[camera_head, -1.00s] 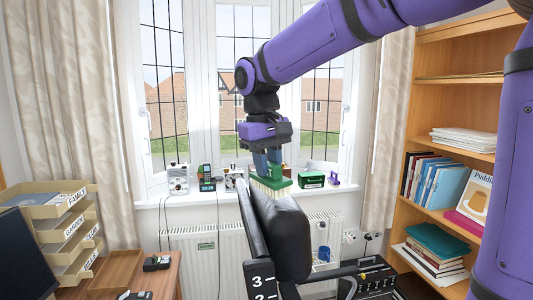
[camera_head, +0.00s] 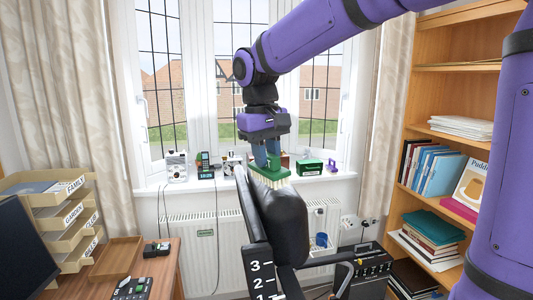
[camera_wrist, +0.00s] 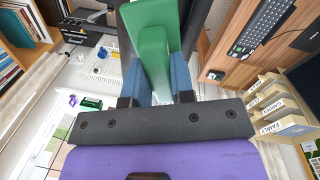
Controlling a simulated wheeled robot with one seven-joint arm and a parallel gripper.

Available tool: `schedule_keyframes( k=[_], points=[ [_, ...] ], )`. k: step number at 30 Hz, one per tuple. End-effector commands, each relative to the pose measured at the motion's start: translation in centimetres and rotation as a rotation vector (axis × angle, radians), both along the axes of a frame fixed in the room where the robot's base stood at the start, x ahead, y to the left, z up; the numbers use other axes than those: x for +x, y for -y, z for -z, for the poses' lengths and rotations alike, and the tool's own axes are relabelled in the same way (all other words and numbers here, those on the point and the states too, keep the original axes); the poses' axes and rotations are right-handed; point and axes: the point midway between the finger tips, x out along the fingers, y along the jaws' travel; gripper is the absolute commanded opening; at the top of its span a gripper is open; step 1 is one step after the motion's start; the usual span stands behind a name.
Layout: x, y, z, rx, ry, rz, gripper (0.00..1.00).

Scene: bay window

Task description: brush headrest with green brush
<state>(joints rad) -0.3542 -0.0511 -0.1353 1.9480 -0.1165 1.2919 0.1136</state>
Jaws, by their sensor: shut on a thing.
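The green brush (camera_head: 269,170) is held bristles down, with its pale bristles at the top of the black headrest (camera_head: 285,222). The bristles appear to touch the headrest's upper edge, but the exact contact is hard to tell. My gripper (camera_head: 266,156) is directly above and shut on the brush's handle. In the wrist view, the green brush (camera_wrist: 152,50) stands between my gripper's two blue fingers (camera_wrist: 157,85). Its bristles are hidden there. A dark upright panel with white numbers (camera_head: 262,268) stands in front of the headrest.
A window sill behind carries a white radio (camera_head: 177,167), a small clock (camera_head: 206,172) and a green box (camera_head: 309,168). A desk with letter trays (camera_head: 65,240) is at left. A bookshelf (camera_head: 410,140) stands at right. A black armrest (camera_head: 340,258) juts out right of the headrest.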

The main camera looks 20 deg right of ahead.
Motion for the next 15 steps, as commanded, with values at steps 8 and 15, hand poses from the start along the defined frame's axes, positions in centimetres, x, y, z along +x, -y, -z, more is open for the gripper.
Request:
schedule_keyframes(
  k=[8,15],
  points=[
    [-0.01,0.06,0.50,0.000,0.000,0.000,0.00],
    [-0.04,0.12,0.91,0.000,-0.001,0.000,0.00]
  ],
)
